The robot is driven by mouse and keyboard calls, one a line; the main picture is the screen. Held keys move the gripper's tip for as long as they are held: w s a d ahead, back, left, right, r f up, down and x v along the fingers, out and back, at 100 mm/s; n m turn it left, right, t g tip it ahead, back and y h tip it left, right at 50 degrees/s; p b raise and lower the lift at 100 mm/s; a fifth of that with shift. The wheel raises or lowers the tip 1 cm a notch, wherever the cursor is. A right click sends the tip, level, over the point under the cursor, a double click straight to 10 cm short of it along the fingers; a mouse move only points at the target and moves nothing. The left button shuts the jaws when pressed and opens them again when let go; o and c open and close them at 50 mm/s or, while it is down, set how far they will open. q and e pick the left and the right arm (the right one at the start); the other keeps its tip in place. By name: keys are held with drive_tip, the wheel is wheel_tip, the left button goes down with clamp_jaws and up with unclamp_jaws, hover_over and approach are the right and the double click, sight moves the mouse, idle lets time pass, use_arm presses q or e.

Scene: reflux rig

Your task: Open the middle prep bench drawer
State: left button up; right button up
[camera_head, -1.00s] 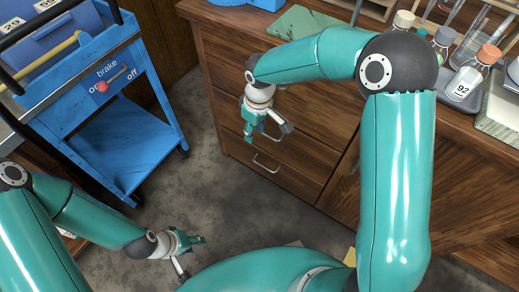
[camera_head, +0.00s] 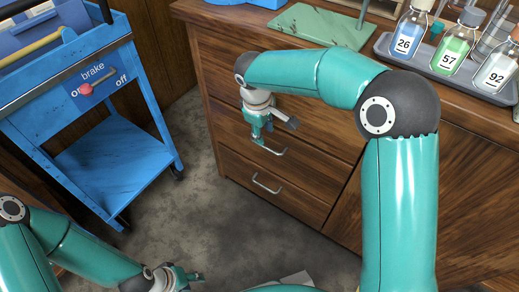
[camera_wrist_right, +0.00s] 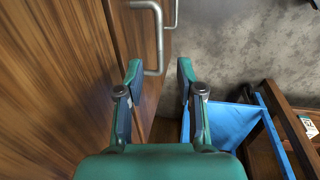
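The wooden prep bench has a stack of drawers, all looking closed. The middle drawer (camera_head: 232,130) has a metal bar handle (camera_head: 270,149). My right gripper (camera_head: 275,132) is just in front of this handle and covers part of the drawer front. In the right wrist view, the fingertips of my right gripper (camera_wrist_right: 160,72) are spread apart and empty. The end of a bar handle (camera_wrist_right: 155,45) shows between them; I cannot tell whether they touch it. My left gripper (camera_head: 190,279) is low at the picture's bottom edge, away from the bench, partly cut off.
A lower drawer handle (camera_head: 267,184) sits below. A blue trolley (camera_head: 110,165) with a brake lever stands to the left. Bottles in a grey tray (camera_head: 446,73) and a green mat (camera_head: 320,26) are on the bench top. Grey floor (camera_head: 185,225) is clear between trolley and bench.

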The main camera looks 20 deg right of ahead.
sight(267, 148)
drive_tip(key=f, duration=0.2)
drive_tip(key=f+b, duration=0.1)
drive_tip(key=f, duration=0.2)
drive_tip(key=w+d+f+b, duration=0.1)
drive_tip(key=f, duration=0.1)
drive_tip(key=shift+f, duration=0.2)
clamp_jaws()
